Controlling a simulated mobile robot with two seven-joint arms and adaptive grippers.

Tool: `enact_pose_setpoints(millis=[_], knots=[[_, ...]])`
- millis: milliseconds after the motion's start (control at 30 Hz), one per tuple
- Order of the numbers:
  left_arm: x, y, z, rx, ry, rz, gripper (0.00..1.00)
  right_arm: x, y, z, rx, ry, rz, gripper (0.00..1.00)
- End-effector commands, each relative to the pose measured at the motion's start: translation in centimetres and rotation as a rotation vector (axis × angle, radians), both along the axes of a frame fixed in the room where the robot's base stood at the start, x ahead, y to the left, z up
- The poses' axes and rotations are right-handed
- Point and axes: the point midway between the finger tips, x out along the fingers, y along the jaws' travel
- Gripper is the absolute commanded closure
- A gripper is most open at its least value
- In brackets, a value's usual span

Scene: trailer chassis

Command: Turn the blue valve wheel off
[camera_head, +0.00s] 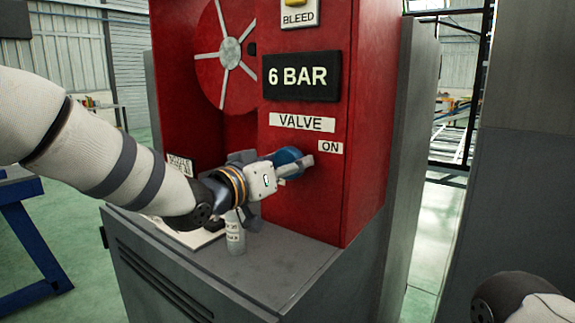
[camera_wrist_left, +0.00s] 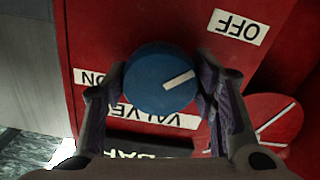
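The blue valve wheel (camera_head: 287,157) sits on the red panel below the VALVE label and left of the ON label (camera_head: 330,147). In the left wrist view, which is upside down, the wheel (camera_wrist_left: 160,92) has a white mark pointing right and slightly up, towards the OFF label's side (camera_wrist_left: 237,27). The ON label (camera_wrist_left: 92,77) is left of the wheel there. My left gripper (camera_head: 290,167) reaches the wheel, with one finger against each side of its rim. In the head view the gripper partly covers the wheel. My right gripper is out of view; only part of my right arm shows bottom right.
The red cabinet (camera_head: 365,120) carries a 6 BAR display (camera_head: 301,76) and a spoked red disc (camera_head: 212,60). A small pale bottle (camera_head: 234,236) stands on the grey ledge (camera_head: 265,275) below my left arm. A blue-legged table (camera_head: 28,240) is at the left.

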Motion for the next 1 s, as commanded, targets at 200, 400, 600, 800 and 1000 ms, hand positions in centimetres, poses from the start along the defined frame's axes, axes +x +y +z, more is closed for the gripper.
enact_pose_setpoints(millis=[200,400,600,800,1000], knots=[[-0.1,0.0,0.4,0.074,-0.056,0.000,0.76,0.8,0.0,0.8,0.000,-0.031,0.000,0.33],[0.0,0.0,-0.1,0.076,-0.053,0.000,0.76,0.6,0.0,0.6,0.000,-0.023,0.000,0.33],[0.0,0.0,-0.1,0.075,-0.052,0.000,0.27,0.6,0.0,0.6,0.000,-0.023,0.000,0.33],[0.0,0.1,0.0,0.074,-0.053,0.000,0.27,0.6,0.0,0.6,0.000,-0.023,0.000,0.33],[-2.9,2.2,0.0,0.072,-0.051,0.001,0.27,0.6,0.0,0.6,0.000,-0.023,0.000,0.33]])
